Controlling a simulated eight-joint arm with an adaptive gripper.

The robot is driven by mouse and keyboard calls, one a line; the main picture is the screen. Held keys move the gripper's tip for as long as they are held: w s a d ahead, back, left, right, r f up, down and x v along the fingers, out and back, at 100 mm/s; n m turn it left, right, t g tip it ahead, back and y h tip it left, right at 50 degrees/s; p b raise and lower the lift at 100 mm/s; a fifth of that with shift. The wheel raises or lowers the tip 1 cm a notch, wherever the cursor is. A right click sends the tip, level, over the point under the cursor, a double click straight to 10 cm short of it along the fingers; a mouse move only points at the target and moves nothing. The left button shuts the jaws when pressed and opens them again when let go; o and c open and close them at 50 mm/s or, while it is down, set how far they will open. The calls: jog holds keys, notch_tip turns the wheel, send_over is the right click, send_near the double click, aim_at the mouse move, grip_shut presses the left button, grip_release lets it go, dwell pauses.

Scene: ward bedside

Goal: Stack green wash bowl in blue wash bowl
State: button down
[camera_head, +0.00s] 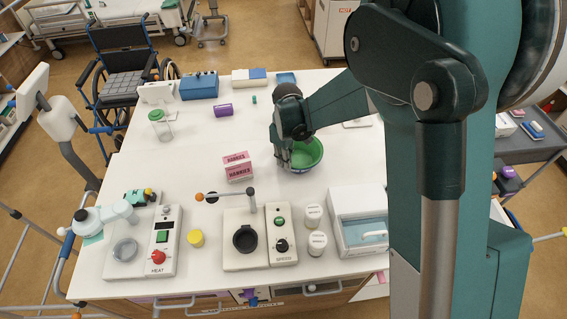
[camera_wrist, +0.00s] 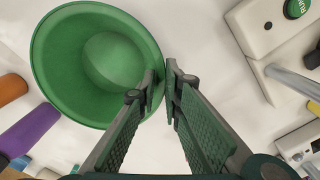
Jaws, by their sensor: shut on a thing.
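In the wrist view the green bowl (camera_wrist: 60,60) opens toward the camera, empty inside. My gripper (camera_wrist: 162,82) is shut on the rim, with one finger inside and one outside.
Pink-and-white boxes (camera_head: 238,167) stand left of the bowl. A stirrer device (camera_head: 245,238), white jars (camera_head: 314,216) and a white-and-blue case (camera_head: 360,222) line the front. A purple cylinder (camera_head: 222,110) and blue box (camera_head: 199,87) lie further back. The middle left table is clear.

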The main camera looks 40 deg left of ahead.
jog(key=shift+w, duration=0.15)
jog(key=c, duration=2.4)
grip_release()
jog(key=shift+r, duration=0.1)
notch_tip(320, 180, up, 12)
jog(key=shift+d, duration=0.1)
